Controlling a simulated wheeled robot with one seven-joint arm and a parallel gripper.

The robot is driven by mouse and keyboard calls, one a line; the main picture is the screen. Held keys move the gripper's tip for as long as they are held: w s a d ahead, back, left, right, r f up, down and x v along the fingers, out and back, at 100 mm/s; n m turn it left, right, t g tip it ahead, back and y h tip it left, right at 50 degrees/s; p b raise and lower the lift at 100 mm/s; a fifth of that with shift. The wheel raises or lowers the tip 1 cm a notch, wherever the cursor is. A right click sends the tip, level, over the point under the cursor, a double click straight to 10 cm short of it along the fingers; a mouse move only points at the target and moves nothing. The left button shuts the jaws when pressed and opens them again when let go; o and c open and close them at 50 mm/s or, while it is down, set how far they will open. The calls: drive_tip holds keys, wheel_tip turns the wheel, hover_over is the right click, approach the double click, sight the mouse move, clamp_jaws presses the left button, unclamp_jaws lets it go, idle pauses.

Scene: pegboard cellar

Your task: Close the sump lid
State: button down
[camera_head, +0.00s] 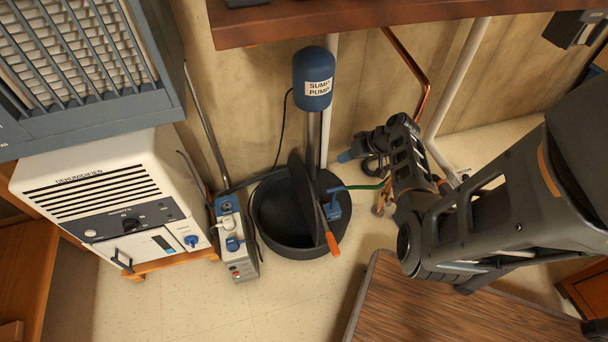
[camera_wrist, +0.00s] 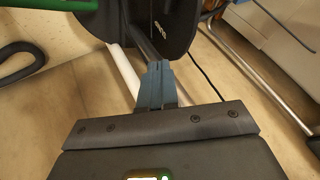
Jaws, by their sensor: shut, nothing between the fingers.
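The sump lid (camera_head: 301,192) is a dark disc standing upright, nearly edge-on, over the black round sump basin (camera_head: 268,222). The basin's opening shows to the left of the lid. An orange-tipped piece (camera_head: 332,243) sits at the lid's lower front edge. My gripper (camera_head: 343,157) is to the right of the lid and apart from it, near the wall, with its blue fingers pointing left. In the wrist view, my gripper (camera_wrist: 157,72) is shut and empty. A dark face, apparently the lid (camera_wrist: 178,22), is beyond the fingertips with small, unreadable lettering.
The blue sump pump (camera_head: 313,78) stands on a metal column behind the lid. A green hose (camera_head: 362,187) runs right from a blue fitting. A power box (camera_head: 237,240) and a dehumidifier (camera_head: 100,200) stand at left. A wooden tabletop (camera_head: 430,310) is in front at right.

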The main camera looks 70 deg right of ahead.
drive_tip(key=w+a+f+b, duration=0.2)
drive_tip(key=w+f+b, duration=0.2)
drive_tip(key=w+f, duration=0.3)
drive_tip(key=shift+w+a, duration=0.15)
drive_tip(key=shift+w, duration=1.05)
drive_tip(key=shift+f, duration=0.1)
